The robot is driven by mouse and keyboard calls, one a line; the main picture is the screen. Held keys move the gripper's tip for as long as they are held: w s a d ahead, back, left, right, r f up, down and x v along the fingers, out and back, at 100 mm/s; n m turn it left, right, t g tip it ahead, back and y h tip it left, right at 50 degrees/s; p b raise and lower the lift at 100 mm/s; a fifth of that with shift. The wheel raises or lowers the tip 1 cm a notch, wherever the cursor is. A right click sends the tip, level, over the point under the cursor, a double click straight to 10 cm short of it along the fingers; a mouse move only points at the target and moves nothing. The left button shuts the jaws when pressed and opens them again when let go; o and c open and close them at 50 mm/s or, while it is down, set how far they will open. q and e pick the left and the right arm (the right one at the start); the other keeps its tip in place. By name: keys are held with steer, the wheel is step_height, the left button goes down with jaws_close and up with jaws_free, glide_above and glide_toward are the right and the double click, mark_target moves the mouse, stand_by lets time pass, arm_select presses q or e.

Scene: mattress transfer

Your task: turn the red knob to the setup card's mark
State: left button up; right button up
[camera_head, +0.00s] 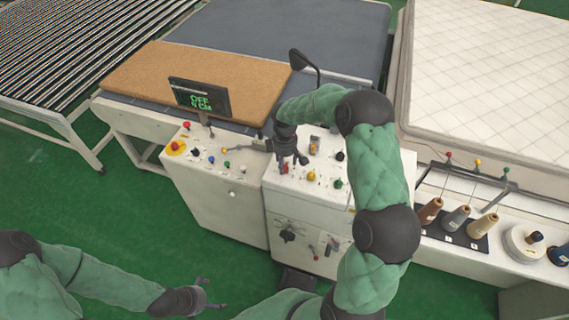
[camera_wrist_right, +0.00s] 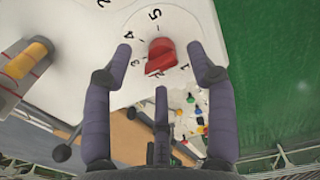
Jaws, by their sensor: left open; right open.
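The red knob (camera_wrist_right: 160,55) sits on a white numbered dial (camera_wrist_right: 182,28) in the right wrist view. It also shows as a small red spot under my right gripper in the head view (camera_head: 284,169). I see no clear contact. My left gripper (camera_head: 208,292) is open and empty, low over the green floor. I cannot make out a setup card.
The white console (camera_head: 215,190) carries several coloured buttons and knobs. A dark display (camera_head: 199,98) with green text stands behind it. Thread cones (camera_head: 456,219) stand at the right beside a quilted mattress (camera_head: 480,75). A yellow-banded cylinder (camera_wrist_right: 25,60) is left of the dial.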

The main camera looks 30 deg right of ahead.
steer(key=shift+s+f, duration=0.1)
steer(key=shift+f, duration=0.8)
jaws_close()
